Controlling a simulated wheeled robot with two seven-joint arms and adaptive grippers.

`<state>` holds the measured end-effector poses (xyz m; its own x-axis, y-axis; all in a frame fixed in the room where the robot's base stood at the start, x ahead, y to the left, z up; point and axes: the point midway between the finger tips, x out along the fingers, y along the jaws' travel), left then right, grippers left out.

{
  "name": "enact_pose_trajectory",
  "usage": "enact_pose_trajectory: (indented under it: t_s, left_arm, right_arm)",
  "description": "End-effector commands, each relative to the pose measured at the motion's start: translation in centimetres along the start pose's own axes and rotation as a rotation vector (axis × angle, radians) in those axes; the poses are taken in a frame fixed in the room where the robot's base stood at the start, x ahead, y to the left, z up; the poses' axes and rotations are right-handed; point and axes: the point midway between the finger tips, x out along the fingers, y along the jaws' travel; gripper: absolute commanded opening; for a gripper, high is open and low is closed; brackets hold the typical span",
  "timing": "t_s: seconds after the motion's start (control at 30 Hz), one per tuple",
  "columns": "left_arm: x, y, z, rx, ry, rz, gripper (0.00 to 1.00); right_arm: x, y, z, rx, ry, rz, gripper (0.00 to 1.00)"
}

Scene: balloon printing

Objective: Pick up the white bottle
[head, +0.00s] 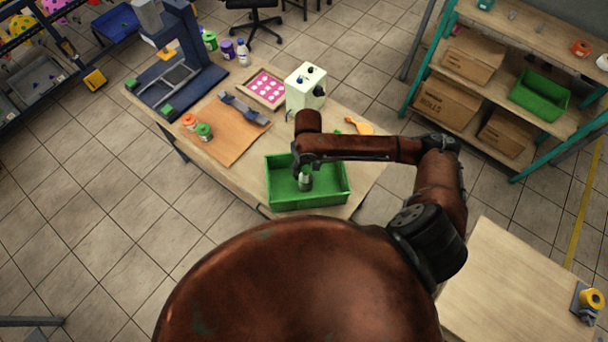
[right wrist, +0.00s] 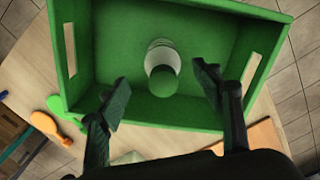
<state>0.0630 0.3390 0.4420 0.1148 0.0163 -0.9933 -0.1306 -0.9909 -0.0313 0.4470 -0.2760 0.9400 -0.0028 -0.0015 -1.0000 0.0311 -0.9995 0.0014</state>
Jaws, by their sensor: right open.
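A bottle with a green cap and a whitish body (right wrist: 161,53) stands inside the green crate (right wrist: 215,112) in the right wrist view. In the head view the bottle (head: 306,183) shows only in part below my right arm's end. My right gripper (right wrist: 163,90) is open, its two fingers on either side of the green cap, with gaps on both sides. In the head view the right gripper (head: 302,168) is over the crate (head: 335,196) and mostly hidden by my arm. Another white bottle (head: 243,53) stands at the table's back edge. My left gripper is not in view.
On the table are a press-like machine (head: 190,62), an orange-brown board (head: 222,139), small orange and green jars (head: 204,131), a pink-dotted tray (head: 266,90), a white box (head: 306,88) and an orange tool (head: 359,126). The crate walls surround the bottle.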

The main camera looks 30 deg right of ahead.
Motion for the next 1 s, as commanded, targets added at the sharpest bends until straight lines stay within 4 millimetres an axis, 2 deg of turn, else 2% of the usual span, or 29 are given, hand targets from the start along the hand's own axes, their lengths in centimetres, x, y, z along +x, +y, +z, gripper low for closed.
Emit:
enact_pose_trajectory:
  t_s: [0.2, 0.3, 0.5, 0.63, 0.77, 1.0]
  left_arm:
    - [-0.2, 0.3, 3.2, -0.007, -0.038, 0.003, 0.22]
    - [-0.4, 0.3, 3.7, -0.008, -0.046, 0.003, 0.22]
    - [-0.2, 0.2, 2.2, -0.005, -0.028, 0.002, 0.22]
    - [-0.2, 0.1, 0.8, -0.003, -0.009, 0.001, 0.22]
    - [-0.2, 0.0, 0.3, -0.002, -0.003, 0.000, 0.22]
    - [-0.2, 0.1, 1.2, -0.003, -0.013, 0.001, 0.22]
  right_arm:
    - [2.4, -0.3, -0.2, -0.006, -0.001, -0.002, 0.60]
    - [4.0, -0.3, -0.4, -0.004, -0.001, -0.001, 0.60]
    - [6.1, -0.2, -0.4, -0.004, 0.001, -0.001, 0.60]
    - [6.2, -0.1, -0.4, -0.004, 0.002, -0.001, 0.60]
    - [6.2, -0.1, -0.4, -0.004, 0.002, -0.001, 0.59]
    - [6.2, -0.1, -0.3, -0.003, 0.002, -0.001, 0.43]
